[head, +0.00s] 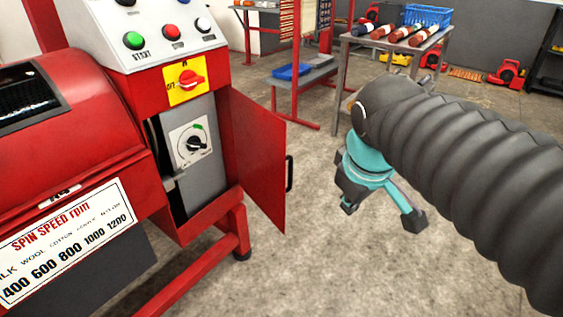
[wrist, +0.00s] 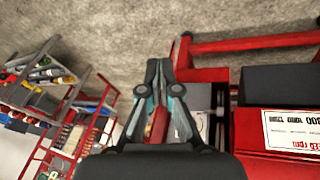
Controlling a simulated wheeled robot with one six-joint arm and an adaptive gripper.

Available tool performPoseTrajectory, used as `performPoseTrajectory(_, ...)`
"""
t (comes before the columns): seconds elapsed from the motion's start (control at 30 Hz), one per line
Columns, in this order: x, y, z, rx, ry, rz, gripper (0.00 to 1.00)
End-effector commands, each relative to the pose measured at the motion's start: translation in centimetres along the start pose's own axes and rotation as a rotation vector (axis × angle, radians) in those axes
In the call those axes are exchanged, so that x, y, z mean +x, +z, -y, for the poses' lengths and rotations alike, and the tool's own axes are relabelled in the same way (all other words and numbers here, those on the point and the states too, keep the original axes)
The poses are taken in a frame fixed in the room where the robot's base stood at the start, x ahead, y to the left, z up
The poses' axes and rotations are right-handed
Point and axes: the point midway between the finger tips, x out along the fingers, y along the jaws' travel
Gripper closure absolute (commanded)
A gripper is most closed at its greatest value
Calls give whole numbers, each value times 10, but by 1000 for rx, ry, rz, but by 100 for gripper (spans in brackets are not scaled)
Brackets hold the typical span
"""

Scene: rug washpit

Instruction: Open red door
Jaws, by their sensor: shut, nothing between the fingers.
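The red door (head: 258,155) stands swung wide open on the front of the red machine. Its black handle (head: 289,173) is on the door's free edge, on the right. Behind the door, the opening shows a grey panel with a black dial (head: 194,144). My gripper (wrist: 160,68) is shut and empty in the wrist view, with a strip of red showing between its fingers. In the head view my arm partly hides it; it hangs to the right of the door, apart from the handle.
The machine carries a red rotary switch (head: 187,81) above the opening and a sloped button panel (head: 148,28). A metal table (head: 385,40) with rolls and a blue basket (head: 428,16) stands behind. The concrete floor between door and arm is clear.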

Motion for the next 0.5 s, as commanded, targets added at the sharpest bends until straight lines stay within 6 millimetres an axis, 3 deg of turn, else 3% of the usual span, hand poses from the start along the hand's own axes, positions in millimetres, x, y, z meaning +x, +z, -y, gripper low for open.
performPoseTrajectory(0.03, 2, -21, -2, -116, -6, 24, 100)
performPoseTrajectory(0.23, 3, -94, -3, -578, -24, 120, 100)
performPoseTrajectory(0.5, 18, -191, 25, -1168, -67, 245, 100)
